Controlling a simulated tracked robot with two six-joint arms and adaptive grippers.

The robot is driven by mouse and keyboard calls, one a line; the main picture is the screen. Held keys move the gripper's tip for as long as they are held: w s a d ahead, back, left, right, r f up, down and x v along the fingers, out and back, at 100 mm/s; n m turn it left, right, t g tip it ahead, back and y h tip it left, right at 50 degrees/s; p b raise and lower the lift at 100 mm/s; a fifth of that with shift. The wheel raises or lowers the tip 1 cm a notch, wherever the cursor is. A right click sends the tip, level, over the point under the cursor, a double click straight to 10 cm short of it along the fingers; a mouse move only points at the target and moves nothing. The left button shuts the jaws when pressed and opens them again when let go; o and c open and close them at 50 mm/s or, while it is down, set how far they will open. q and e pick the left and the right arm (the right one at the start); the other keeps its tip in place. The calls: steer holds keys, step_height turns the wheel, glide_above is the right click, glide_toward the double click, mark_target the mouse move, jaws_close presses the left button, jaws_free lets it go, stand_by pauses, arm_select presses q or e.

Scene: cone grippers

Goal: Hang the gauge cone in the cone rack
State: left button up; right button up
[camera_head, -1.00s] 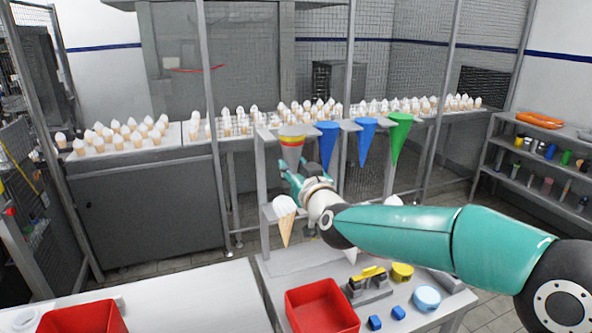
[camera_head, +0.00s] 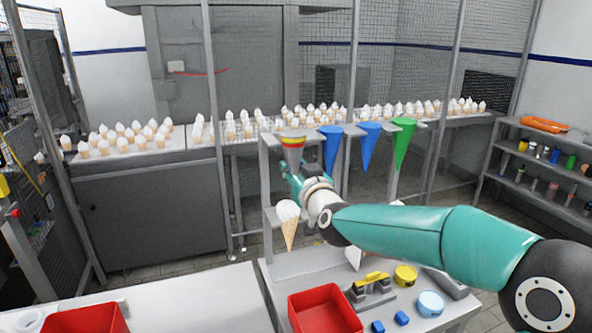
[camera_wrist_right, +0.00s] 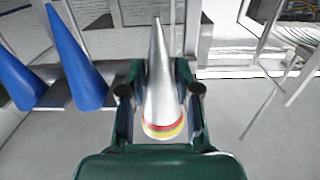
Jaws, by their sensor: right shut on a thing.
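The gauge cone (camera_head: 293,155) is silver with red and yellow bands at its wide top and hangs point down. My right gripper (camera_head: 291,177) is shut on it from below the bands; the wrist view shows the cone (camera_wrist_right: 158,85) between the two fingers (camera_wrist_right: 160,95). The cone is at the left end of the grey cone rack (camera_head: 268,165), its top about level with the rack's upper bar. I cannot tell whether it rests in a slot. Two blue cones (camera_head: 332,148) (camera_head: 368,145) and a green cone (camera_head: 402,145) hang to its right. My left gripper is out of view.
An ice cream cone (camera_head: 289,228) sits lower on the rack; another behind my right arm is mostly hidden. Below are a red bin (camera_head: 325,312), a yellow-topped tool (camera_head: 371,285) and yellow and blue lids (camera_head: 405,275) (camera_head: 430,303). A bench with many ice cream cones stands behind.

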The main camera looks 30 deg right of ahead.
steer(key=shift+p+x, duration=0.3)
steer(key=shift+x, duration=1.55)
steer(key=shift+a, duration=0.1)
steer(key=shift+f+b, duration=0.55)
steer(key=shift+b, duration=0.15)
stand_by(0.7)
steer(key=o, duration=1.1)
steer(key=shift+o, duration=0.3)
steer(key=o, duration=0.3)
